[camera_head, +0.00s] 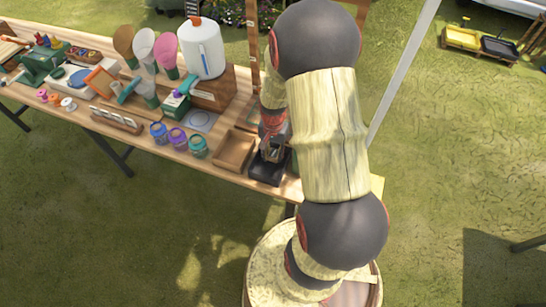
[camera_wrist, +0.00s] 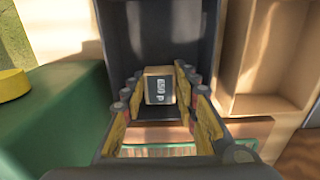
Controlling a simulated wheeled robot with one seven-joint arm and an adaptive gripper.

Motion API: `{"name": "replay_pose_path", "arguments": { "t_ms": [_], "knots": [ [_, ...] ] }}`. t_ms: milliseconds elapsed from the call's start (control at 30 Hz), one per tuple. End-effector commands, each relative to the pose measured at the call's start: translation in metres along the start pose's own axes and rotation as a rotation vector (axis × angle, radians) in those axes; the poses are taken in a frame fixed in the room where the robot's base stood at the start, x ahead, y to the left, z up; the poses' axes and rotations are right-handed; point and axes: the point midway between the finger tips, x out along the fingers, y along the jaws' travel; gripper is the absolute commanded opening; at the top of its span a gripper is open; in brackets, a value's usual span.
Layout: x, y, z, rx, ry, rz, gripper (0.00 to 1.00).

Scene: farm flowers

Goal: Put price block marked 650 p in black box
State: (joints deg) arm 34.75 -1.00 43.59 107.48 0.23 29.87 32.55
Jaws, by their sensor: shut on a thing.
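In the wrist view a small tan block (camera_wrist: 160,85) with a dark face sits between the two fingers of my gripper (camera_wrist: 160,90). White marks on that face read sideways, apparently 650 p. The gripper is shut on the block. The black box (camera_wrist: 190,22) lies behind and around the block in that view, and the block appears over or within its opening; its exact height I cannot tell. In the head view the black box (camera_head: 266,174) is at the table's right front, with my gripper (camera_head: 273,147) above it, partly hidden by my arm.
A wooden tray (camera_head: 234,152) stands just left of the black box and shows at right in the wrist view (camera_wrist: 275,105). A green object (camera_wrist: 55,110) is close at left there.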

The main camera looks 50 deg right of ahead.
Motion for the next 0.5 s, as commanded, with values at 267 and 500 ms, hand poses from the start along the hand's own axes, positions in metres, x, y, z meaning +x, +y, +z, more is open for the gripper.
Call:
{"name": "replay_pose_path", "arguments": {
  "t_ms": [267,500],
  "knots": [
    [0.0115,-0.0006,-0.0003,0.000,0.001,0.000,0.12],
    [0.0150,-0.0006,-0.0002,0.000,0.000,0.000,0.31]
  ]
}}
